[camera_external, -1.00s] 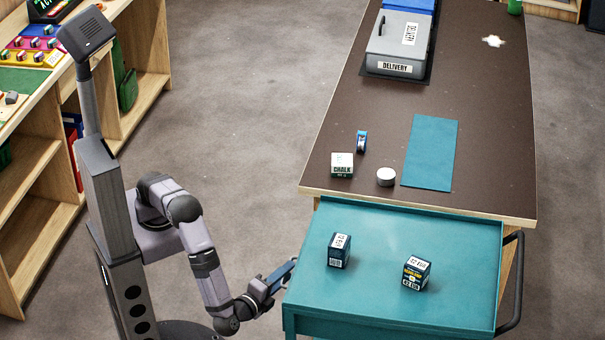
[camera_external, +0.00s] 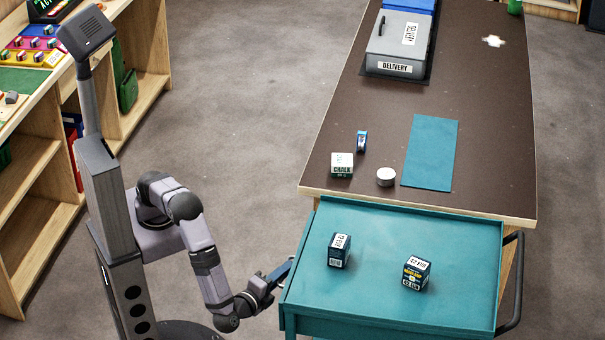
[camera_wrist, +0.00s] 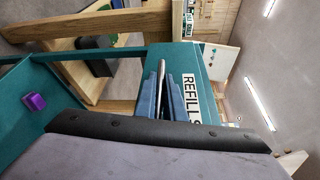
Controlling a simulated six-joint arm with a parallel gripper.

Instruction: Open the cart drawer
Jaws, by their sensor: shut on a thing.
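The teal cart (camera_external: 380,305) stands at the front of the work table, with two dark boxes on its top. My gripper (camera_external: 284,271) is at the cart's left side, low beside its edge. In the wrist view, my blue fingers (camera_wrist: 163,95) are shut on a thin grey bar, which looks like the drawer handle (camera_wrist: 161,77). A teal front with a white label reading "REFILL S" (camera_wrist: 190,97) is just right of the fingers. The drawer's inside is not visible, and I cannot tell how far it is out.
The brown table (camera_external: 340,130) holds a chalk box (camera_external: 342,165), a blue-and-white roll (camera_external: 362,141), a white tin (camera_external: 386,177), a teal mat (camera_external: 430,150) and a grey delivery box (camera_external: 398,45). Wooden shelves (camera_external: 40,220) stand at left. Floor between is clear.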

